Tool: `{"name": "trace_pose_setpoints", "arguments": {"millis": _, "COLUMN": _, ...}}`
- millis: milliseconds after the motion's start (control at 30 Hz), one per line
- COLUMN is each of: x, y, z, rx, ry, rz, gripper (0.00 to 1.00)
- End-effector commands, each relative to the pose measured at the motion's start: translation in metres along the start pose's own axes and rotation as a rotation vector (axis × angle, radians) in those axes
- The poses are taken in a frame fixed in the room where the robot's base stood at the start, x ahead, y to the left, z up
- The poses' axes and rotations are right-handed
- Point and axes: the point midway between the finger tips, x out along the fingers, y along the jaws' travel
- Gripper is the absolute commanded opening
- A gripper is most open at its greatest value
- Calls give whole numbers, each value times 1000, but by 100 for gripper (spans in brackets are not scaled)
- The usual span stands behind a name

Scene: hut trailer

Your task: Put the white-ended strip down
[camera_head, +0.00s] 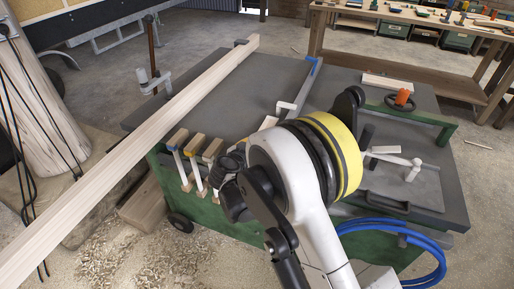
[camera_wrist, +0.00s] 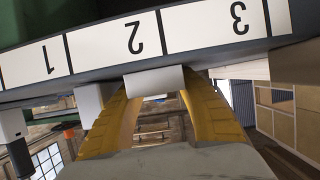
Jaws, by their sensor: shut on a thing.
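In the wrist view, my gripper (camera_wrist: 156,92) has its two yellow fingers on either side of a white block-like end (camera_wrist: 154,81), which I take as the white-ended strip. The fingers are shut on it. It is right at the edge of a white label band (camera_wrist: 190,28) with upside-down numbers 1, 2 and 3, close to 2. I cannot tell whether it touches the band. The rest of the strip is hidden. In the head view, my arm hides the fingers at the front edge of the grey-topped green bench (camera_head: 245,85).
A long timber beam (camera_head: 150,130) crosses the bench's left side. Blue hoses (camera_head: 430,265) hang at right. Shavings (camera_head: 125,250) cover the floor.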

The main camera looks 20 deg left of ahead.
Motion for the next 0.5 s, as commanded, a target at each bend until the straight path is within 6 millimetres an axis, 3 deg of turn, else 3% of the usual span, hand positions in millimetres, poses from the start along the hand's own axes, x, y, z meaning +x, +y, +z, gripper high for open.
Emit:
{"name": "trace_pose_setpoints", "arguments": {"millis": 267, "x": 0, "y": 0, "z": 0, "rx": 0, "ry": 0, "rz": 0, "gripper": 10}}
{"name": "trace_pose_setpoints", "arguments": {"millis": 300, "x": 0, "y": 0, "z": 1, "rx": 0, "ry": 0, "rz": 0, "gripper": 46}}
{"name": "trace_pose_setpoints", "arguments": {"millis": 367, "x": 0, "y": 0, "z": 1, "rx": 0, "ry": 0, "rz": 0, "gripper": 63}}
{"name": "trace_pose_setpoints", "arguments": {"millis": 500, "x": 0, "y": 0, "z": 1, "rx": 0, "ry": 0, "rz": 0, "gripper": 63}}
